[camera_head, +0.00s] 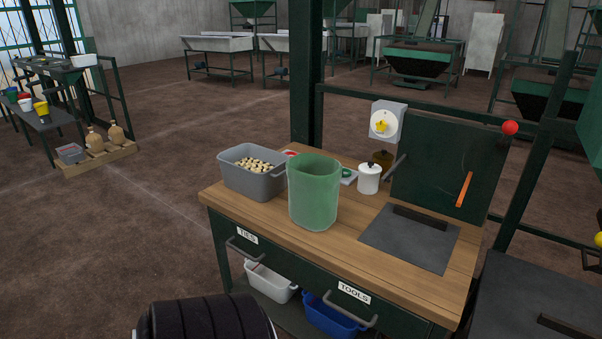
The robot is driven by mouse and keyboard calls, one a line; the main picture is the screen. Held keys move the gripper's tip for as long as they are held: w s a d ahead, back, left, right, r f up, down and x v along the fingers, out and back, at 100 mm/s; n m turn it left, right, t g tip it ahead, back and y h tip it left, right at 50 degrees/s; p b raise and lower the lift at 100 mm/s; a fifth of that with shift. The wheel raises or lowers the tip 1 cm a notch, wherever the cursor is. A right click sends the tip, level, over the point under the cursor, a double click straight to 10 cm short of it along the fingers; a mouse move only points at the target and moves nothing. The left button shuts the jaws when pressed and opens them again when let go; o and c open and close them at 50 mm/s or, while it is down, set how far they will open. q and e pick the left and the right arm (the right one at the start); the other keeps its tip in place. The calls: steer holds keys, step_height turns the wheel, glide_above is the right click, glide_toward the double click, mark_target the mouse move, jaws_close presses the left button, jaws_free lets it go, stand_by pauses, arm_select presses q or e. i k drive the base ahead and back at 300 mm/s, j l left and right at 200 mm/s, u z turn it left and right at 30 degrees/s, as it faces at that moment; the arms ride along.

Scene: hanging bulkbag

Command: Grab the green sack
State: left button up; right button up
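A green open-topped, upright cylinder, which looks like the green sack (313,195), stands on the wooden top of a workbench (360,249). Nothing is touching it from my side. Its front is fully visible and its lower back is hidden. Neither of my grippers shows in this view. A black ribbed part at the bottom edge looks like part of my own body.
A grey bin (252,182) of small pale pieces stands left of the sack. A white lidded jar (369,178) is behind it to the right. A dark flat plate (410,238) lies on the bench's right. An upright dark panel (445,165) rises behind the plate.

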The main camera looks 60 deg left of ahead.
mark_target(314, 179)
steer(key=u, duration=1.85)
